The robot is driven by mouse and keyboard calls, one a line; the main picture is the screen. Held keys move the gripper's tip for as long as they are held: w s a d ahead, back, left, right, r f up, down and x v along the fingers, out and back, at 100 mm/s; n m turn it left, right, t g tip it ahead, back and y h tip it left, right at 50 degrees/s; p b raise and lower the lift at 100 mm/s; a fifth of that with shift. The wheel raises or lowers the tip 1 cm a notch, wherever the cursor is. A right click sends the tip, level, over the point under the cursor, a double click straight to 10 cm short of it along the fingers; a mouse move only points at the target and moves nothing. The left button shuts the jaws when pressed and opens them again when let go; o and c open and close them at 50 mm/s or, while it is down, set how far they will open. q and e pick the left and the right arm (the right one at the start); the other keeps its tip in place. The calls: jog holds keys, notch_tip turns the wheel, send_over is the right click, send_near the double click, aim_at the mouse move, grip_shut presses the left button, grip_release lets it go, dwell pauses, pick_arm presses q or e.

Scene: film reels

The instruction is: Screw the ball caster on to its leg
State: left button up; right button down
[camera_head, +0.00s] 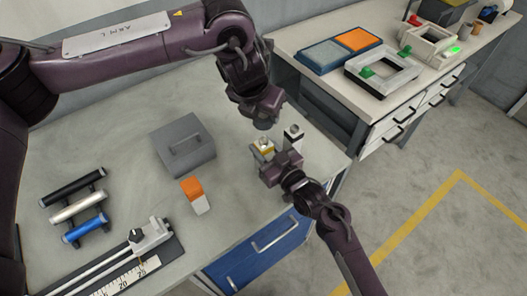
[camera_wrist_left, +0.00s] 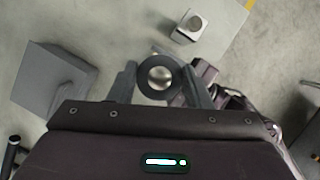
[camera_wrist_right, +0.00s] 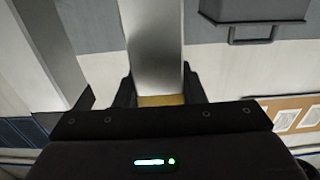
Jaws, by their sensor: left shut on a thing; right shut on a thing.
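The ball caster (camera_wrist_left: 161,75), a shiny metal ball in a dark round housing, sits between the fingers of my left gripper (camera_head: 264,122) in the left wrist view. My left gripper is shut on it. In the head view the gripper hides most of it. The leg (camera_wrist_right: 154,40), a pale grey metal bar with a brass-coloured end, is between the fingers of my right gripper (camera_wrist_right: 160,98), which is shut on it. In the head view the right gripper (camera_head: 268,160) is just below the left one. I cannot tell whether caster and leg touch.
A grey lidded box (camera_head: 182,145) stands left of the grippers. A white block with a dark top (camera_head: 293,136) is close on the right. Coloured rollers (camera_head: 76,205) and a scale fixture (camera_head: 130,265) lie at the left.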

pick_arm(q)
send_over(265, 137)
jog(key=s, duration=0.1)
jog(key=shift+s+a+f, duration=0.1)
jog(key=shift+a+f, duration=0.05)
jog(key=shift+f, duration=1.05)
jog(key=shift+a+f, duration=0.1)
jog(key=shift+f, duration=1.05)
jog(key=shift+f, duration=0.85)
jog(key=shift+f, duration=0.6)
